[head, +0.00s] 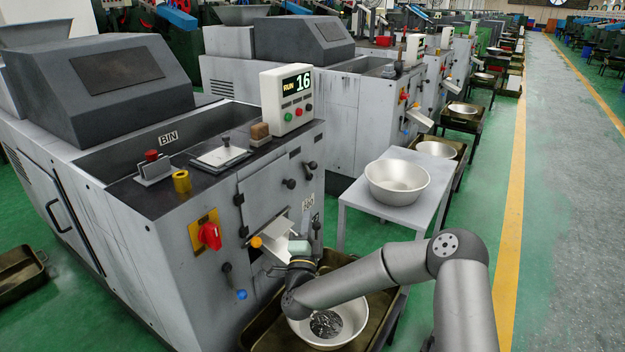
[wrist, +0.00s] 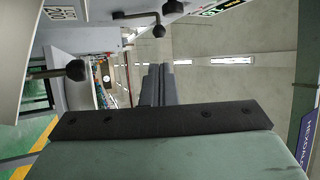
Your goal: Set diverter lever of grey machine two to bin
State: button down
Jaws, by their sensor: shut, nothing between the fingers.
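The nearest grey machine (head: 130,215) carries a BIN label on top and a lit display reading RUN 16. On its front, an orange-knobbed lever (head: 255,242) sits beside the pale chute (head: 275,243), and a blue-knobbed lever (head: 241,294) hangs below. I cannot tell which lever is the diverter, and no machine number is clear. My gripper (head: 317,224) is close to the front panel, right of the chute. Its shut, empty fingers (wrist: 160,86) show in the wrist view, apart from a black ball-ended lever (wrist: 76,70) at the left and another black knob (wrist: 158,31) above.
A metal bowl (head: 356,318) with small dark parts stands in a tray under the chute, below my arm. A white table (head: 345,205) with another bowl (head: 397,183) is to the right. A red rotary switch (head: 209,236) is on the front. The aisle at right is clear.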

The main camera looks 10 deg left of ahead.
jog(key=b, duration=0.3)
send_near(313, 168)
jog(key=x, duration=0.5)
jog(key=shift+x, duration=0.9)
